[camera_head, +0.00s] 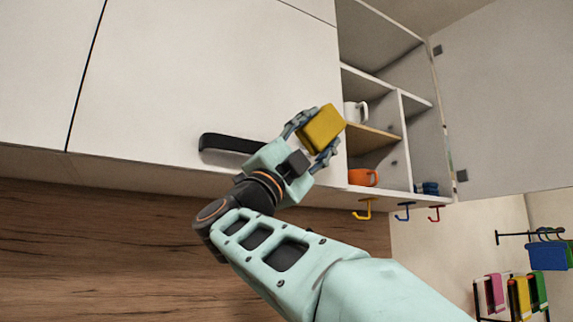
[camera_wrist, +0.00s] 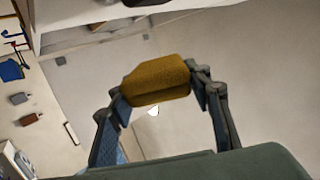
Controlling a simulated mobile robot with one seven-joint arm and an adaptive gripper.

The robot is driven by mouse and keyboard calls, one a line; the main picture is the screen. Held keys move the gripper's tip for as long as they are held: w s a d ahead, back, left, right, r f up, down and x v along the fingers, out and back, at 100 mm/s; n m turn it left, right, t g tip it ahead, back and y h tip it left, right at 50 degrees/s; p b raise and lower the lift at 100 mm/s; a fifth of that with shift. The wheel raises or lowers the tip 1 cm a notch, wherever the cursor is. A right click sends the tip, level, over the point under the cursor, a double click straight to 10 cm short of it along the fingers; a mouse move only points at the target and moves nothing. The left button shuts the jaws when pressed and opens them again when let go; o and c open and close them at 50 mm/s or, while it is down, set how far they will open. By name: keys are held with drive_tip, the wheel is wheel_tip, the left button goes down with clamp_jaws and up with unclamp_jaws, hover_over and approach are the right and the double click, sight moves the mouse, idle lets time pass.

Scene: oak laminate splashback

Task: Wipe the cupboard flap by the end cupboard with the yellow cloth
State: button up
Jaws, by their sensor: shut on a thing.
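My gripper (camera_head: 318,138) is shut on the yellow cloth (camera_head: 323,128), a folded block held between the fingertips. The cloth also shows in the wrist view (camera_wrist: 157,82), between both fingers. In the head view the gripper is in front of the lower right part of the white cupboard flap (camera_head: 210,75), to the right of its dark handle (camera_head: 232,144). I cannot tell whether the cloth touches the flap. The end cupboard (camera_head: 420,140) stands open to the right of the flap, with its door (camera_head: 510,100) swung out to the right.
The end cupboard holds a white mug (camera_head: 356,112), an orange mug (camera_head: 363,177) and a small blue thing (camera_head: 429,188). Coloured hooks (camera_head: 404,211) hang below it. Coloured cloths hang on a rack (camera_head: 512,295) at the lower right. The wooden splashback (camera_head: 100,245) is clear.

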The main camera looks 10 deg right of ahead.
drive_tip(key=shift+s+d+b, duration=0.3)
drive_tip(key=shift+s+b, duration=0.2)
drive_tip(key=shift+s, duration=0.2)
drive_tip(key=shift+s+d+b, duration=0.25)
drive_tip(key=shift+s+b, duration=0.2)
drive_tip(key=shift+s, duration=0.2)
drive_tip(key=shift+w+r+p, duration=0.15)
drive_tip(key=shift+w+p, duration=0.05)
drive_tip(key=shift+p, duration=0.2)
